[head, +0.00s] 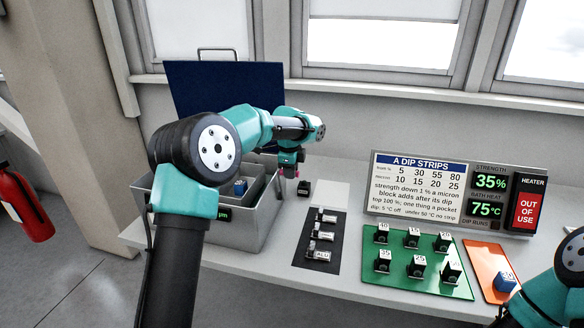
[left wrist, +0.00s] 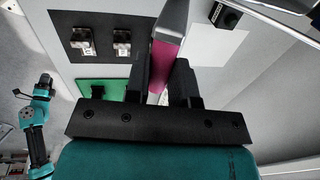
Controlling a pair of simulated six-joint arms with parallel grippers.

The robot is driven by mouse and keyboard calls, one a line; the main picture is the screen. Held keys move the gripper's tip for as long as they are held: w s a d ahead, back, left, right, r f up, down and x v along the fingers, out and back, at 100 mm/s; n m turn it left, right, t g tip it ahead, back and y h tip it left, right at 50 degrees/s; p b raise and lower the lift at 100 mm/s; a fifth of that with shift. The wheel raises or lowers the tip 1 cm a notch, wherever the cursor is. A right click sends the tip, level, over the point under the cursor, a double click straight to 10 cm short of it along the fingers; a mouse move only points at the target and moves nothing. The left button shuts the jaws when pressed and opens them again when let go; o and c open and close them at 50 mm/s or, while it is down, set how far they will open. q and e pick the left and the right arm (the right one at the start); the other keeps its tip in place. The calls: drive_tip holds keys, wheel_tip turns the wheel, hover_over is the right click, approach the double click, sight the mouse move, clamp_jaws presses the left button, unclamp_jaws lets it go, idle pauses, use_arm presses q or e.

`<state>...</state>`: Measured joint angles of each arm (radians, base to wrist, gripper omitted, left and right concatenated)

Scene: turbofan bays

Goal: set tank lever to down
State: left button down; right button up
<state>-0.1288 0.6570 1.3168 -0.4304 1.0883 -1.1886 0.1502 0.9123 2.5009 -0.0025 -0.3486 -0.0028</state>
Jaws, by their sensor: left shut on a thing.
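The tank (head: 240,238) is a grey open-topped box at the left of the bench, with its dark blue lid (head: 215,95) standing up behind it. My left gripper (head: 291,173) is at the tank's right side, pointing down. In the left wrist view, my left gripper (left wrist: 165,82) is shut on the tank lever (left wrist: 166,62), which has a pink grip and a grey end. In the head view the lever is mostly hidden by the gripper. My right arm shows at the lower right, with its gripper out of view.
A blue block (head: 240,187) shows inside the tank. A black mat (head: 302,262) with several metal pieces lies right of the tank. A green board (head: 398,268) holds several numbered black blocks. An orange mat (head: 482,262) and a sign panel (head: 415,215) are farther right. A small black block (head: 304,188) stands near my left gripper.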

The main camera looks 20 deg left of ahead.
use_arm(q)
drive_tip(key=s+f, duration=0.4)
drive_tip(key=s, duration=0.2)
drive_tip(key=shift+d+t, duration=0.25)
drive_tip(key=shift+t, duration=0.15)
drive_tip(key=shift+s, duration=0.1)
drive_tip(key=c, duration=1)
unclamp_jaws()
drive_tip(key=shift+r, duration=0.15)
drive_tip(key=v, duration=1.7)
drive_tip(key=shift+r, duration=0.1)
